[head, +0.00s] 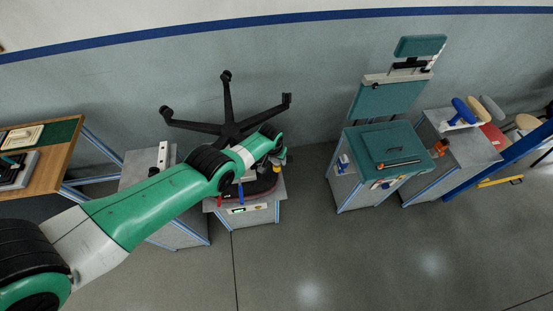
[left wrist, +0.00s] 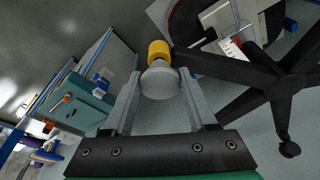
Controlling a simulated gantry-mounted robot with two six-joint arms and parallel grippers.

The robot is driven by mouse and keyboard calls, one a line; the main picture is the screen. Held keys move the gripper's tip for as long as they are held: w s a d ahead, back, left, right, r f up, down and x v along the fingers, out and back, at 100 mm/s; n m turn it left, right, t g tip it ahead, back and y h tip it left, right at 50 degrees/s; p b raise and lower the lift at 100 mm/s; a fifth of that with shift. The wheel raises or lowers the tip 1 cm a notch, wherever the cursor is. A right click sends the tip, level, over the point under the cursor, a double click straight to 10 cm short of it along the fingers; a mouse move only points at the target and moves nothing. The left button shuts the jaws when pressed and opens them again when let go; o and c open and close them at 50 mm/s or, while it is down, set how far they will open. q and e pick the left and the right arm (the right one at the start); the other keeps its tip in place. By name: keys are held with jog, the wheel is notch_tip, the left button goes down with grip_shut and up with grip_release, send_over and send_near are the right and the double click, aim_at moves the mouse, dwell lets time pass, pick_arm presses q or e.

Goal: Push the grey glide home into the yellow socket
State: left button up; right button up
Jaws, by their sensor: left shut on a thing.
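My left gripper (left wrist: 160,76) is shut on the grey glide (left wrist: 160,84), a rounded grey piece between its two fingertips in the left wrist view. The yellow socket (left wrist: 158,51) is right beyond the glide, in line with it. The glide hides part of the socket, and I cannot tell whether it is touching or partly inside. In the head view my left arm reaches in from the left to the chair base, and a bit of yellow (head: 283,161) shows beside its wrist. My right gripper is in neither view.
A black five-star chair base (head: 229,128) stands upside down over a grey cabinet (head: 258,217), close to my left wrist; it also shows in the left wrist view (left wrist: 262,82). A teal-topped cabinet (head: 380,150) stands to the right. The floor between (head: 312,190) is clear.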

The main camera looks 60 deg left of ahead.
pick_arm(q)
jog(key=shift+f+b, duration=0.55)
jog(key=shift+f, duration=0.05)
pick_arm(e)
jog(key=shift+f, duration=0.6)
pick_arm(q)
jog(key=o, duration=1.3)
jog(key=shift+o, duration=0.2)
jog(key=shift+r, duration=0.1)
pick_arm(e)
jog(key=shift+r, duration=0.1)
